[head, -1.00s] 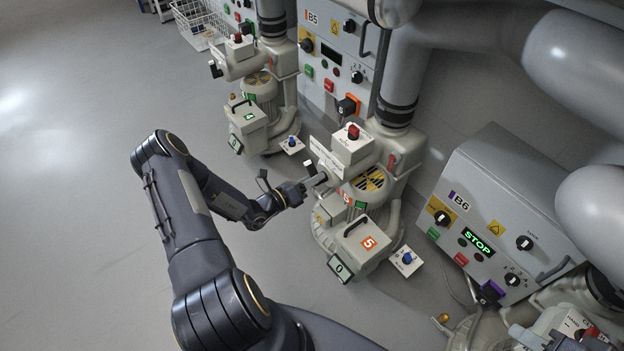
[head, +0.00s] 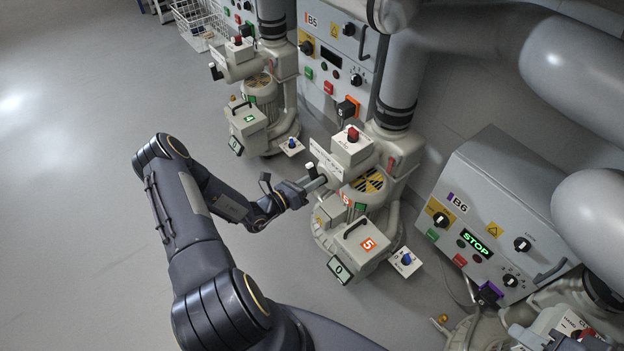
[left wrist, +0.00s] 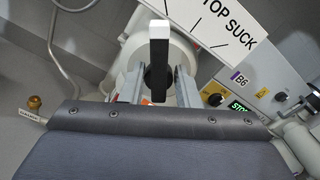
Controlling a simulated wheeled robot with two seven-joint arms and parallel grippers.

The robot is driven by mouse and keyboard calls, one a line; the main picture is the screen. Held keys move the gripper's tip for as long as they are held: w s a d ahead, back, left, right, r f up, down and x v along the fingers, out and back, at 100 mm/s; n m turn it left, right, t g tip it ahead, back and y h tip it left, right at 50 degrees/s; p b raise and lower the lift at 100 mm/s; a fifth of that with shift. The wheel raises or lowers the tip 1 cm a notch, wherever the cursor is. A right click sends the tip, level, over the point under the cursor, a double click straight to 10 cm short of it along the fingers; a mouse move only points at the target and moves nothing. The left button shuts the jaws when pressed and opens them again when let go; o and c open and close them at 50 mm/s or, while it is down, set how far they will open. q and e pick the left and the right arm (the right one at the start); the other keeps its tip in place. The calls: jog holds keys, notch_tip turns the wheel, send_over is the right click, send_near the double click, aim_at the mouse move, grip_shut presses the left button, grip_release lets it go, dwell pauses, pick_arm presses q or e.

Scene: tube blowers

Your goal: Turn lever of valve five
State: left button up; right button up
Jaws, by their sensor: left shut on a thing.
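The valve five unit is the pale blower with the orange 5 box (head: 362,246) in the middle of the head view. Its upper body carries a white label plate (head: 326,160) and a red knob (head: 352,134). My left gripper (head: 318,184) is at the left side of that body, around the lever, which it mostly hides there. In the left wrist view the lever (left wrist: 159,58) is a dark bar with a white end, standing upright in the picture between the fingers of my left gripper (left wrist: 156,88). The gripper is shut on it. My right gripper is not in view.
The valve four unit (head: 248,128) stands behind with its own black lever. Control boxes B5 (head: 338,60) and B6 (head: 500,225) stand near the blowers; B6 shows STOP. Large grey pipes (head: 570,75) cross the upper right. The floor at left is clear.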

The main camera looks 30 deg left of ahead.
pick_arm(q)
jog(key=m, duration=0.1)
jog(key=m+p, duration=0.1)
jog(key=m, duration=0.3)
jog(key=shift+s+d+f, duration=0.1)
jog(key=shift+s+d, duration=0.1)
jog(key=shift+d, duration=0.05)
jog(key=shift+m, duration=0.3)
jog(key=o, duration=0.6)
jog(key=shift+o, duration=0.3)
jog(key=p+v, duration=0.1)
jog(key=v, duration=0.6)
jog(key=shift+s+a+p, duration=0.15)
jog(key=shift+s+p, duration=0.15)
jog(key=shift+s, duration=0.05)
